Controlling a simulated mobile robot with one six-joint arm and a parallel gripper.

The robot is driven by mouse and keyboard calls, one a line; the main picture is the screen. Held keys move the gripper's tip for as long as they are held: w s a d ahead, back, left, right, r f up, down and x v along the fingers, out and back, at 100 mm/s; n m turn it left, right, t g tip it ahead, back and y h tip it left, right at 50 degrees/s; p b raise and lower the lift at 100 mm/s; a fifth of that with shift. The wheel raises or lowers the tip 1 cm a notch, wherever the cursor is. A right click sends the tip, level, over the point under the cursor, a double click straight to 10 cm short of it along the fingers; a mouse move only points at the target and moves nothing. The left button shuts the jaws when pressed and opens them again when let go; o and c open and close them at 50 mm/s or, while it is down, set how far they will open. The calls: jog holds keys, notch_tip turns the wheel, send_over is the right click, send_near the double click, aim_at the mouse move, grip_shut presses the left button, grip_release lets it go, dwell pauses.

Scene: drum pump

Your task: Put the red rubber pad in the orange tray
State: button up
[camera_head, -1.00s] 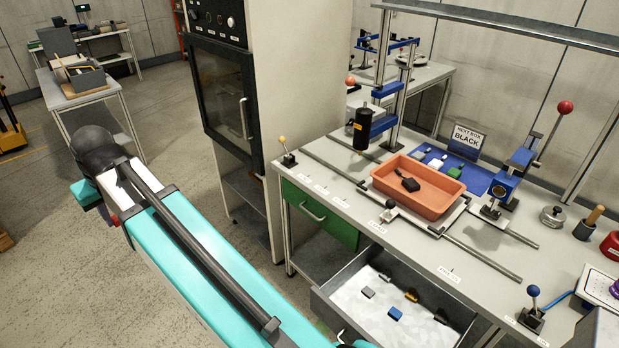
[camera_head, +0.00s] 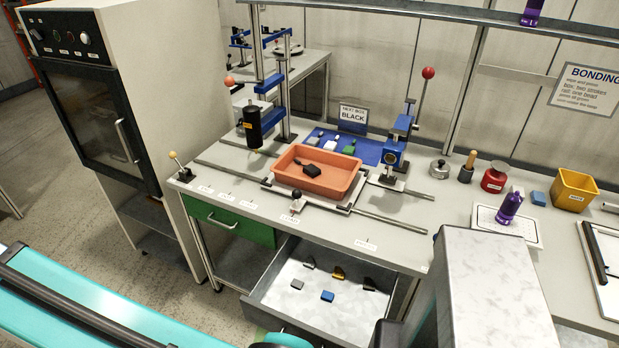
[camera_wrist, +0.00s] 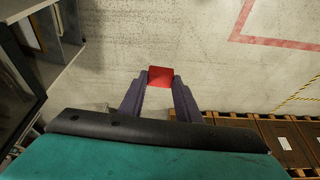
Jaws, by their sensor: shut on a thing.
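The red rubber pad (camera_wrist: 161,73) shows in the wrist view as a red square between the two dark fingertips of my gripper (camera_wrist: 160,88). My gripper is shut on it and holds it above the grey floor. The orange tray (camera_head: 330,187) stands on the workbench in the head view, with a black block (camera_head: 312,170) and a dark piece beside it inside. My gripper and the pad are not visible in the head view; only parts of my arm show there at the bottom.
An open drawer (camera_head: 310,312) with several small pieces juts out below the bench front. A blue mat (camera_head: 365,153) with small blocks and a sign (camera_head: 353,114) stand behind the tray. A black cylinder (camera_head: 252,127) hangs left of the tray; a red-knobbed lever press (camera_head: 396,145) stands right.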

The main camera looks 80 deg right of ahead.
jog(key=d+f+m+h+b, duration=0.15)
jog(key=d+m, duration=0.35)
jog(key=d, duration=2.3)
jog(key=s+d+f+m+g+h, duration=0.1)
jog(key=s+d+m, duration=0.35)
jog(key=d, duration=0.85)
jog(key=s+d+f+m+g+h, duration=0.1)
jog(key=s+d+f, duration=0.1)
jog(key=s+d, duration=0.85)
jog(key=m+g+b, duration=0.2)
jog(key=m+g, duration=0.2)
jog(key=m, duration=0.6)
send_over(338, 177)
jog(key=shift+h, duration=0.45)
notch_tip(338, 177, down, 5)
jog(key=shift+d+f, duration=0.1)
jog(key=shift+t, duration=0.3)
jog(key=shift+f+p, duration=0.7)
jog(key=shift+f, duration=2.35)
